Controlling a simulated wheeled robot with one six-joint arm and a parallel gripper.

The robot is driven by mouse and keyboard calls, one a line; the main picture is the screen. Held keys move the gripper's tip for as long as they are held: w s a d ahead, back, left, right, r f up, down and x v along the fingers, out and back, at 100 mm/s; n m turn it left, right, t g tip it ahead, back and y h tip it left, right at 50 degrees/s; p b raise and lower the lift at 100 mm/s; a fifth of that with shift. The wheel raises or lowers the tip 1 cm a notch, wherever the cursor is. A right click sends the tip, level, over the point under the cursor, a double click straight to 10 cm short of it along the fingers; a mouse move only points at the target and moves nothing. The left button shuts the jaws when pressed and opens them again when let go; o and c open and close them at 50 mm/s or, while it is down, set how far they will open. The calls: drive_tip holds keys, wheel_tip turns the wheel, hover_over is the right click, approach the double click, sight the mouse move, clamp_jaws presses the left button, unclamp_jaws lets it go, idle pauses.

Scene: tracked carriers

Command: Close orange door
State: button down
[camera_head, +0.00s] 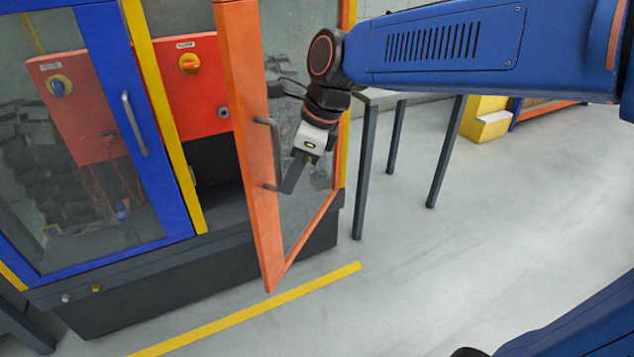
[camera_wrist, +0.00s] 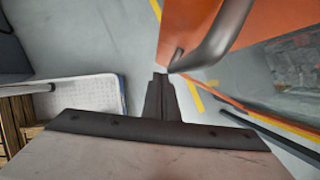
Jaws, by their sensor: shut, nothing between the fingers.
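The orange door (camera_head: 250,130) stands open, swung out from the cabinet toward me, with a glass pane in its frame. Its grey bar handle (camera_head: 275,150) is on the face near its free edge. My gripper (camera_head: 290,185) is shut and empty, just right of the handle's lower end in the head view. In the wrist view, the shut fingers (camera_wrist: 160,80) point toward the lower end of the handle (camera_wrist: 215,38), close beside it. I cannot tell whether they touch. The door (camera_wrist: 185,25) fills the upper right of that view.
A closed blue door (camera_head: 165,130) with a glass pane is left of the opening. Red boxes with rotary switches (camera_head: 190,62) are inside the cabinet. A table with dark legs (camera_head: 365,165) stands behind my gripper.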

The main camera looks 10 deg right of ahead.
drive_tip(key=w+a, duration=2.4)
drive_tip(key=shift+a, duration=0.35)
drive_tip(key=shift+w+r, duration=0.1)
drive_tip(key=shift+w, duration=0.05)
drive_tip(key=shift+r, duration=0.1)
